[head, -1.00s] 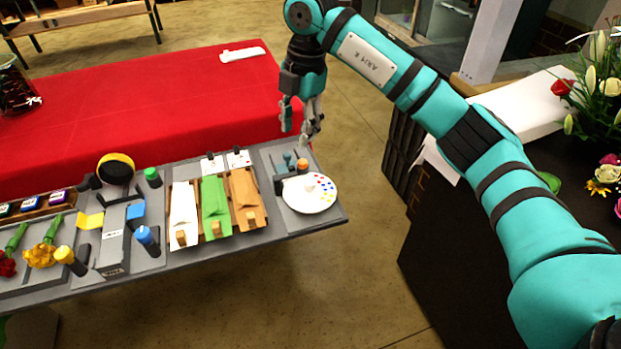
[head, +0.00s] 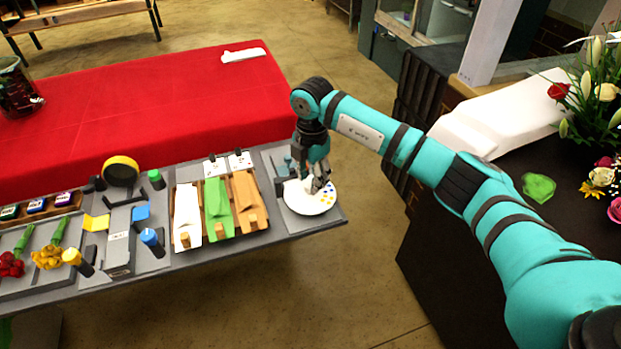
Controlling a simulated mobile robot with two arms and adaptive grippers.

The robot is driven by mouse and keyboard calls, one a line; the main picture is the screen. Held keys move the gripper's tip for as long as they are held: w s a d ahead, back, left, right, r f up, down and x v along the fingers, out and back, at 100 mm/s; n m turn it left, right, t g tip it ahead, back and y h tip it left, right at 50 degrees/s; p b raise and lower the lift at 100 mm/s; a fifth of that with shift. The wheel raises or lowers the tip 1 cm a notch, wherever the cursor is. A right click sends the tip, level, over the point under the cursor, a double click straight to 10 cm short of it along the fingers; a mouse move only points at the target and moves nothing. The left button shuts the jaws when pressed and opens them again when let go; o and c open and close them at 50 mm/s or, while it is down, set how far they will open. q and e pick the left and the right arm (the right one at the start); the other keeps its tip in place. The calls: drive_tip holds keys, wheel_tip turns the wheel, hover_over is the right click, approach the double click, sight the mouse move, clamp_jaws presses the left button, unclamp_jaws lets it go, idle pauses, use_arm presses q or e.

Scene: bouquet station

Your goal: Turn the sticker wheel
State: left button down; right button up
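The sticker wheel (head: 309,205) is a white disc with coloured dots along its edge, at the right end of the grey work table. My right gripper (head: 317,188) points down over the back part of the disc and hides its middle. Its fingers look apart, around or beside the hub; whether they touch it cannot be told. My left gripper is out of view.
Left of the wheel lie white, green and brown paper sheets (head: 217,209) on a stand. Further left are a tape roll (head: 121,170), coloured bottles and flowers. A red-covered table (head: 150,110) is behind. A dark counter with a bouquet (head: 596,100) is at the right.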

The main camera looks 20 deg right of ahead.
drive_tip(key=shift+f, duration=0.9)
drive_tip(key=shift+c, duration=0.4)
clamp_jaws()
